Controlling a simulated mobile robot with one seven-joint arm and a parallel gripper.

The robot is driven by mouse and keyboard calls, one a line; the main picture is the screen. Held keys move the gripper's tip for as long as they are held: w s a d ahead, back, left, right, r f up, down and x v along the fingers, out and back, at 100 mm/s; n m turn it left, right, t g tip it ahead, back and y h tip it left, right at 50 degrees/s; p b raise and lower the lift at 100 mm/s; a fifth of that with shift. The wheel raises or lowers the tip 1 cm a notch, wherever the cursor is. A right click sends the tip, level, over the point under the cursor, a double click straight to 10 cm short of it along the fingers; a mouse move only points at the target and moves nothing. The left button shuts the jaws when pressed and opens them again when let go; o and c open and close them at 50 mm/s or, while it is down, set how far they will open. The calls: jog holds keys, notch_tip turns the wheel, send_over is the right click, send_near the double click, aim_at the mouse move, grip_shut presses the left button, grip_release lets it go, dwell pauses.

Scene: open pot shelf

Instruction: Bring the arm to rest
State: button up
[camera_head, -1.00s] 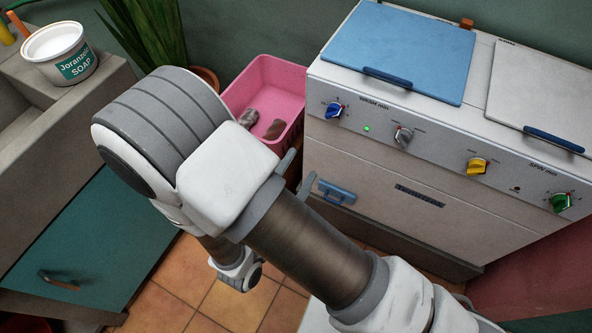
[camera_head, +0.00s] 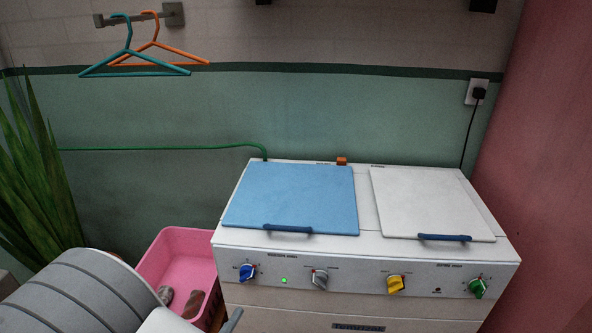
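My arm shows only in part, at the lower left of the head view, as a grey ribbed joint and a white link in front of the pink tub. My gripper is out of view, so I cannot see its fingers or whether it holds anything.
A white twin-lid washing machine (camera_head: 366,272) stands right of my arm, its blue lid (camera_head: 292,195) and white lid (camera_head: 428,200) down. A pink tub (camera_head: 180,250) with a few dark items sits beside it. A plant (camera_head: 38,190) is at left; hangers (camera_head: 135,65) hang on the wall.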

jog(key=w+d+r+m+g+h, duration=0.1)
jog(key=d+r+m+g+h, duration=0.3)
jog(key=d, duration=0.4)
jog(key=w+d+r+m+g+h, duration=0.1)
jog(key=d+r+m+g+h, duration=0.1)
jog(key=d+r+m+g, duration=0.35)
jog(key=s+d+r+m+g+y, duration=0.3)
jog(key=s+d+m+g+y, duration=0.4)
jog(key=d, duration=0.3)
notch_tip(320, 180, up, 28)
jog(key=m+t+y+p, duration=0.4)
jog(key=m+t+p, duration=0.1)
jog(key=p, duration=1.5)
jog(key=shift+w+d+m+y, duration=0.2)
jog(key=shift+d+m+y, duration=0.1)
jog(key=shift+m+y, duration=0.1)
